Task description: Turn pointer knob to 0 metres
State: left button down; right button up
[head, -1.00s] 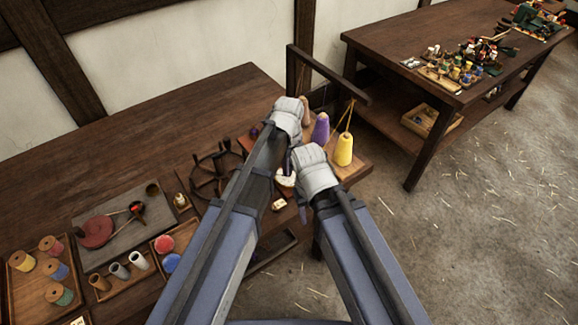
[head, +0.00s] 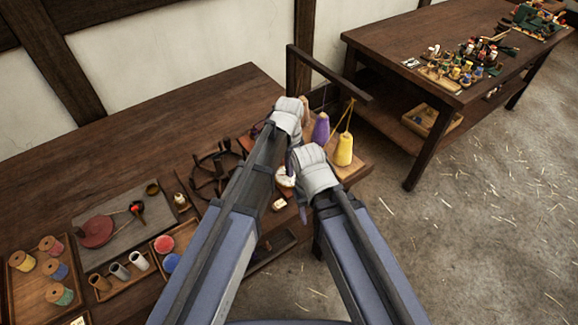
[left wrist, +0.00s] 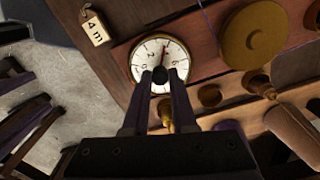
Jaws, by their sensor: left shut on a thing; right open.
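A round white dial (left wrist: 150,50) with dark numerals and a thin red mark towards its upper part shows in the left wrist view; the numerals are hard to read. My left gripper (left wrist: 160,77) is shut on the small dark pointer knob (left wrist: 160,72) at the dial's lower middle. Its fingers hide much of the knob. In the head view the dial (head: 285,178) is partly hidden by my arms. My left gripper (head: 287,115) is the higher one there. My right gripper (head: 309,160) is beside it, lower and to the right, open, its fingertips mostly hidden.
A tag reading "4 m" (left wrist: 96,28) lies beside the dial. A purple cone (head: 320,129) and a yellow cone (head: 344,149) stand close by my grippers. A dark spoked reel (head: 210,176) is left of my left arm. Trays of spools (head: 40,268) are farther left.

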pick_arm(q)
jog(key=n, duration=0.4)
jog(key=shift+n, duration=0.3)
jog(key=n, duration=0.4)
jog(key=shift+n, duration=0.3)
jog(key=n, duration=0.4)
jog(key=shift+n, duration=2.5)
jog(key=c, duration=0.7)
grip_release()
jog(key=shift+r, duration=0.15)
